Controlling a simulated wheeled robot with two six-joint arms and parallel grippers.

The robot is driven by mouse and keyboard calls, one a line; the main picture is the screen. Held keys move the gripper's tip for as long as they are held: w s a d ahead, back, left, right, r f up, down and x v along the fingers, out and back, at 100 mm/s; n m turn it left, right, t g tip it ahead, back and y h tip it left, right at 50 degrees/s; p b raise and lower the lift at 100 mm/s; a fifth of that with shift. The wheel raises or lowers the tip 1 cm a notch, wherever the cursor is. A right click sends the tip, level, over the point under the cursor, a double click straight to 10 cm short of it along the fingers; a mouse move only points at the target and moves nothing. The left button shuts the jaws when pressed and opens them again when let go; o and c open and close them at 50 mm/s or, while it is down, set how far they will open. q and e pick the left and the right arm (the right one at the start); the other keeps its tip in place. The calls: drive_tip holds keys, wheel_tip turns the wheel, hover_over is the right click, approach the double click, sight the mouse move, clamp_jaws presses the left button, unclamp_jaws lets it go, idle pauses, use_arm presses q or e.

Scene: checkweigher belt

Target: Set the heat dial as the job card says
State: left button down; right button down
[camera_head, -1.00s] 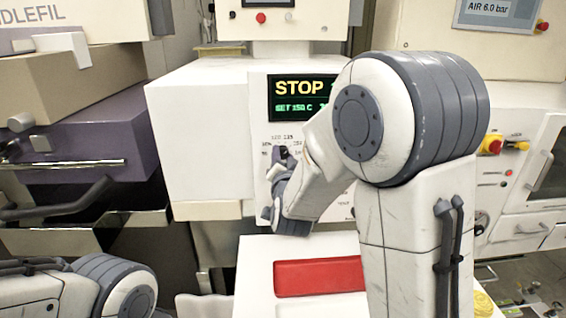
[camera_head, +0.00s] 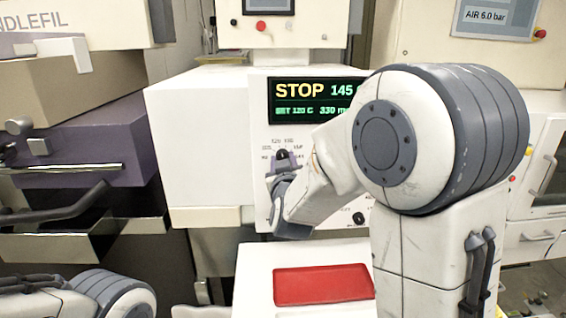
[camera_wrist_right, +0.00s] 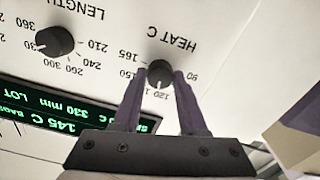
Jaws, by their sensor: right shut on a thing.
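The heat dial (camera_wrist_right: 159,73) is a black round knob on the white machine front, lettered HEAT C. In the right wrist view its pale pointer is near the 120 mark. My right gripper (camera_head: 283,164) is shut on the dial, one purple finger on each side. The dark display (camera_head: 315,101) reads STOP, 145 C, SET 120 C and 330 mm; my arm covers its right edge. Part of my left arm shows at the lower left, but its gripper is out of view. I cannot make out a job card.
The length dial (camera_wrist_right: 54,41) sits beside the heat dial, with scale numbers around it. A red panel (camera_head: 322,284) lies on a white surface below. A purple block (camera_head: 95,150) and a metal bar stand at the left. Another white machine with a door is at the right.

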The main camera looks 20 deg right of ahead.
drive_tip(key=shift+n, duration=0.8)
drive_tip(key=shift+f, duration=0.1)
drive_tip(key=shift+c, duration=2.2)
unclamp_jaws()
drive_tip(key=b+v, duration=0.5)
drive_tip(key=v, duration=0.5)
drive_tip(key=shift+s, duration=0.2)
